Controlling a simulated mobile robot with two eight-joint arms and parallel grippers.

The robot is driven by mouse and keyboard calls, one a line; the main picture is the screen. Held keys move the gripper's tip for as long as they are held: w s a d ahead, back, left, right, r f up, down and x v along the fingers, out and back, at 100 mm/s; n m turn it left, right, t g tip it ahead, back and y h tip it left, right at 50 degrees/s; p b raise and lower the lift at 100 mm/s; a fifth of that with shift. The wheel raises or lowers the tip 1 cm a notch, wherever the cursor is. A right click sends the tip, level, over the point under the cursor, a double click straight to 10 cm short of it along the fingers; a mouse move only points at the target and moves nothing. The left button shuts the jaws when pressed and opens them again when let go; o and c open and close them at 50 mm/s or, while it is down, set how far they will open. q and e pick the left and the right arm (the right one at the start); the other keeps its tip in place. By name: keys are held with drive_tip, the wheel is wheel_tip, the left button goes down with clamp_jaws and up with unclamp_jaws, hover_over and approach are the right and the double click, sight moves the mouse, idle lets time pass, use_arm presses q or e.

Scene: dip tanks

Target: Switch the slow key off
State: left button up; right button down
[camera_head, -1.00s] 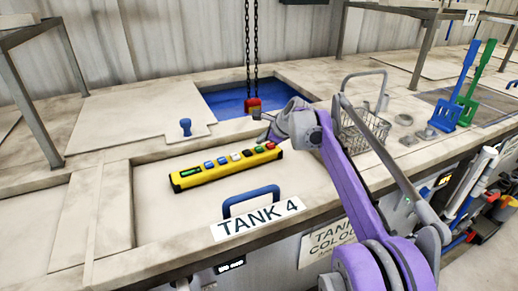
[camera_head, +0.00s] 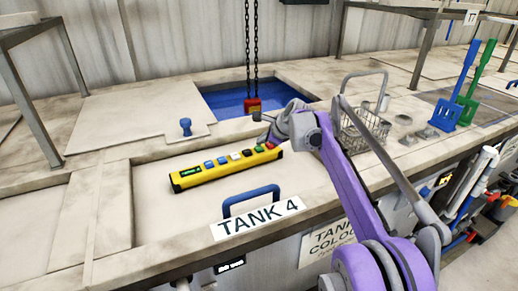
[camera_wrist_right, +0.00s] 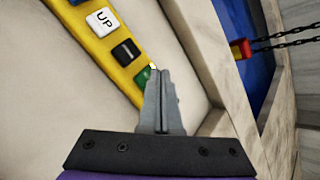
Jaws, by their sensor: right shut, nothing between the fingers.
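A yellow control pendant (camera_head: 225,166) lies on the pale tank lid, with a green display at its left end and a row of coloured keys. In the right wrist view, a white key marked UP (camera_wrist_right: 103,21), a black key (camera_wrist_right: 126,51) and a green key (camera_wrist_right: 142,76) show. I cannot read which one is the slow key. My right gripper (camera_wrist_right: 156,74) is shut and empty, its tips beside or over the green key; I cannot tell whether they touch. It also shows at the pendant's right end in the head view (camera_head: 270,140). The red end of the pendant is partly hidden by the gripper. My left gripper is out of view.
Behind is an open tank with blue liquid (camera_head: 225,101) and a red hook block (camera_head: 253,104) on chains. A blue handle (camera_head: 251,198) stands in front of the pendant. A wire basket (camera_head: 365,133) stands to the right.

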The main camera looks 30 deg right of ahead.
sight(262, 149)
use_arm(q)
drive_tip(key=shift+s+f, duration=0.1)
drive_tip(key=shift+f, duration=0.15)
use_arm(e)
drive_tip(key=shift+f, duration=0.6)
idle(0.4)
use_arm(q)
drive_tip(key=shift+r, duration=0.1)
use_arm(e)
drive_tip(key=shift+r, duration=0.15)
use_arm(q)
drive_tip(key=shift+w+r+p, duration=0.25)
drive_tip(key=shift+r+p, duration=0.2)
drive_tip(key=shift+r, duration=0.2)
use_arm(e)
drive_tip(key=shift+r, duration=0.75)
drive_tip(key=shift+r+p, duration=0.4)
drive_tip(key=shift+r, duration=0.2)
drive_tip(key=shift+r+p, duration=1.2)
drive_tip(key=shift+r, duration=0.75)
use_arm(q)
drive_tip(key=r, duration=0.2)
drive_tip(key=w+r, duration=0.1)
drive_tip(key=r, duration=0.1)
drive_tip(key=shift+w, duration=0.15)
use_arm(e)
drive_tip(key=shift+w, duration=0.1)
